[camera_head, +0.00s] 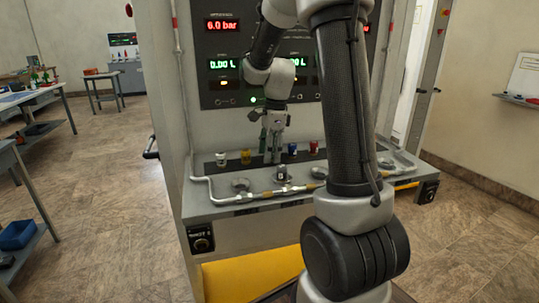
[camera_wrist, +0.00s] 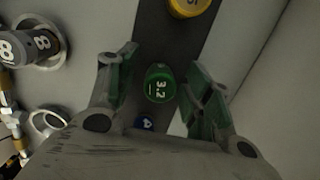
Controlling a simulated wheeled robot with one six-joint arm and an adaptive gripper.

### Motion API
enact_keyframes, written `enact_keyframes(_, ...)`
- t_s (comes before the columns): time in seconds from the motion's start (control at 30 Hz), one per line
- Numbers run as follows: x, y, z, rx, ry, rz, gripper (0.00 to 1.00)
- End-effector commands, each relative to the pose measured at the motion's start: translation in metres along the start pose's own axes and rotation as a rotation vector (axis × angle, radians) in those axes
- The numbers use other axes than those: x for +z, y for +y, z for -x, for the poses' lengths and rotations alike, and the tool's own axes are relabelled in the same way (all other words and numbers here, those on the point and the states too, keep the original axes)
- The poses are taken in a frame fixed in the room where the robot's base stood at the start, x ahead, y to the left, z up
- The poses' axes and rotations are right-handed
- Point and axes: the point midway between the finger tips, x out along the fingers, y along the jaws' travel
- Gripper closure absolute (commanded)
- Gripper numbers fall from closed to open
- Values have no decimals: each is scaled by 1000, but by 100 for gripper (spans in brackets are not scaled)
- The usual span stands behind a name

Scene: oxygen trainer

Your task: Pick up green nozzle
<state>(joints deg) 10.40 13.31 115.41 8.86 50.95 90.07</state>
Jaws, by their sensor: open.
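The green nozzle (camera_wrist: 158,84) shows its round top marked 3.2 in the wrist view. It stands on a dark strip, between a yellow nozzle (camera_wrist: 190,6) and a blue nozzle (camera_wrist: 144,124). My gripper (camera_wrist: 157,72) is open, with one finger on each side of the green nozzle and visible gaps between. Whether the fingertips are down at its height I cannot tell. In the head view my gripper (camera_head: 272,152) points down over the strip and hides the green nozzle.
White (camera_head: 221,158), yellow (camera_head: 246,156), blue (camera_head: 292,150) and red (camera_head: 313,148) nozzles stand in a row on the console shelf (camera_head: 215,207). The upright display panel (camera_head: 225,90) rises close behind the row.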

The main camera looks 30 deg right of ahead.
Motion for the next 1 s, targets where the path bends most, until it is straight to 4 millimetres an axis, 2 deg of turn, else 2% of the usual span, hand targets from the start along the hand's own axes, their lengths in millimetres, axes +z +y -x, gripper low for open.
enact_keyframes(0.17,0,0,0,0,0,0,49)
enact_keyframes(0.43,0,0,0,0,0,0,98)
enact_keyframes(0.77,0,0,4,-2,0,0,100)
enact_keyframes(0.87,2,-1,17,-3,-1,0,100)
enact_keyframes(1.0,6,-1,48,-6,-1,1,100)
